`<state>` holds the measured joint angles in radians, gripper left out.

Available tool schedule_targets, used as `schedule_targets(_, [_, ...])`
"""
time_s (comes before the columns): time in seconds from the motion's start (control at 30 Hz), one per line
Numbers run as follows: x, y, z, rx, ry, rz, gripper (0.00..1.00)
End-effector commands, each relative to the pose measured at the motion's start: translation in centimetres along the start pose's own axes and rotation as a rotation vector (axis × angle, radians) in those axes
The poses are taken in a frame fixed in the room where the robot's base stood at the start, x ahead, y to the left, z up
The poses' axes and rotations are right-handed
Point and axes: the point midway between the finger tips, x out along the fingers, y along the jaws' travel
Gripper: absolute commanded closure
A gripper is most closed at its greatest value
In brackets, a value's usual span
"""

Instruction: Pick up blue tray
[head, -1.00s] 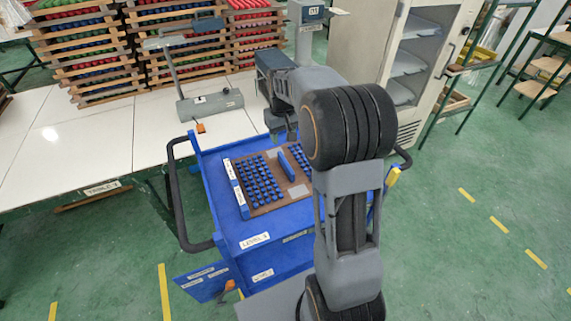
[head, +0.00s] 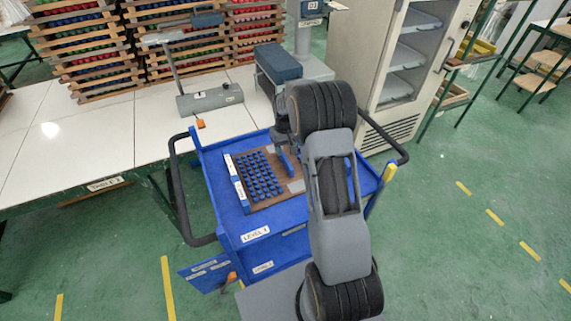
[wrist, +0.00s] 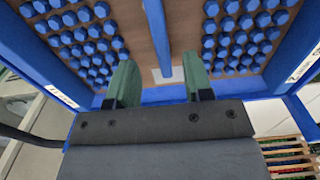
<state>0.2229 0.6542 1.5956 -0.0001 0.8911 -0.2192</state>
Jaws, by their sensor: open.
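The blue tray (head: 284,180) is a brown board with rows of blue round pieces, lying on the top of the blue cart. In the wrist view its brown surface (wrist: 184,30) shows two groups of blue pieces and a raised blue bar (wrist: 157,40) between them. My gripper (wrist: 158,78) is open, with its two green fingers on either side of the bar in the picture, apart from it. Whether the fingertips reach down beside the bar I cannot tell. In the head view my gripper (head: 285,158) is over the tray's far right part, partly hidden by my arm.
The blue cart (head: 222,205) has a raised rim and black handles at its sides. A white table (head: 100,140) holds a grey scale (head: 210,100) and stacked wooden racks (head: 90,50) behind. A white cabinet (head: 355,60) stands at back right. Green floor is clear at right.

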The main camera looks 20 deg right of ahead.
Motion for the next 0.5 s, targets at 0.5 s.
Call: schedule_targets(0.5, [4.9, 0.0, 0.3, 0.0, 0.0, 0.0, 0.53])
